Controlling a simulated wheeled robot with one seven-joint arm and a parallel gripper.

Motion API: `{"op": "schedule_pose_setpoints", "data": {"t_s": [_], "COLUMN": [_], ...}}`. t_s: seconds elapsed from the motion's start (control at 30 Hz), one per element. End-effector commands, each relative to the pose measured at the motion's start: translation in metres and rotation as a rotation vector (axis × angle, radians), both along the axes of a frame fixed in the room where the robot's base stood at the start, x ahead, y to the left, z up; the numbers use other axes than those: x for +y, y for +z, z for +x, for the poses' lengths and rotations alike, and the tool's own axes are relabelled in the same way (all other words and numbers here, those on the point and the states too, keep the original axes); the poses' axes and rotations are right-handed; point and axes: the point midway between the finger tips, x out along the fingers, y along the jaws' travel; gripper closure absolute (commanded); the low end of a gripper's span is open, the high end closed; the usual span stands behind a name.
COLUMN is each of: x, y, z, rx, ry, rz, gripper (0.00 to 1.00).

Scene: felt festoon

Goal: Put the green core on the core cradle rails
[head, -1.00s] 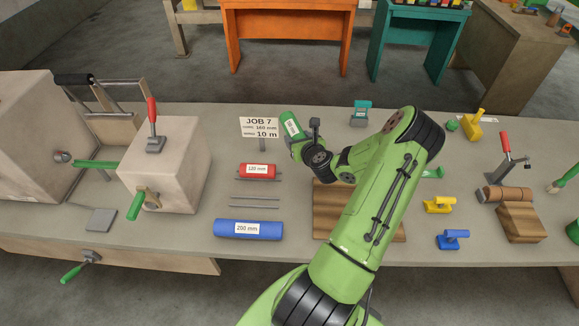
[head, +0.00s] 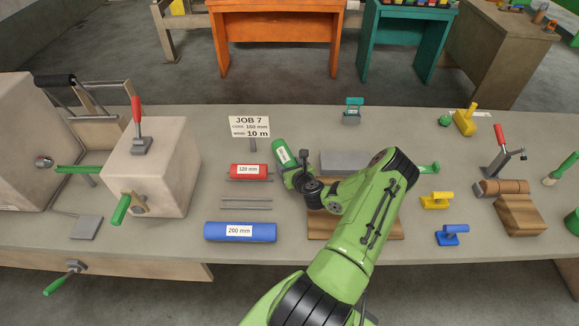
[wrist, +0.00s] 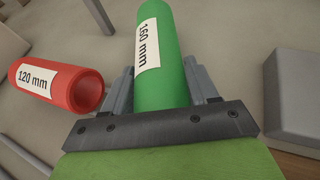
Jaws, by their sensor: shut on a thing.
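The green core (head: 283,153), a tube labelled 160 mm, is held tilted above the bench behind the red core's right end. In the wrist view the green core (wrist: 163,50) stands between the two grey fingers of my gripper (wrist: 161,88). My gripper (head: 291,168) is shut on it. The core's lower end is hidden by the gripper. A pair of thin, bare core cradle rails (head: 246,203) lies on the bench to the left and nearer, between the red core (head: 248,171) and the blue core (head: 240,232).
The red core, labelled 120 mm, is close left of the gripper; it also shows in the wrist view (wrist: 55,83). A JOB 7 sign (head: 249,127) stands behind it. A grey block (head: 345,160) is to the right. A pale boxy machine (head: 150,170) stands left.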

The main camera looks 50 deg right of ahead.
Motion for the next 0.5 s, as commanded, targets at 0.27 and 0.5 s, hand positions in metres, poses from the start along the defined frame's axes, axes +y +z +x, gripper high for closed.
{"op": "schedule_pose_setpoints", "data": {"t_s": [0.27, 0.5], "x": [0.0003, 0.0004], "y": [-0.0022, -0.0024], "z": [0.0, -0.0001], "rx": [0.001, 0.002], "ry": [0.001, 0.001], "rz": [0.001, 0.001], "gripper": [0.28, 0.16]}}
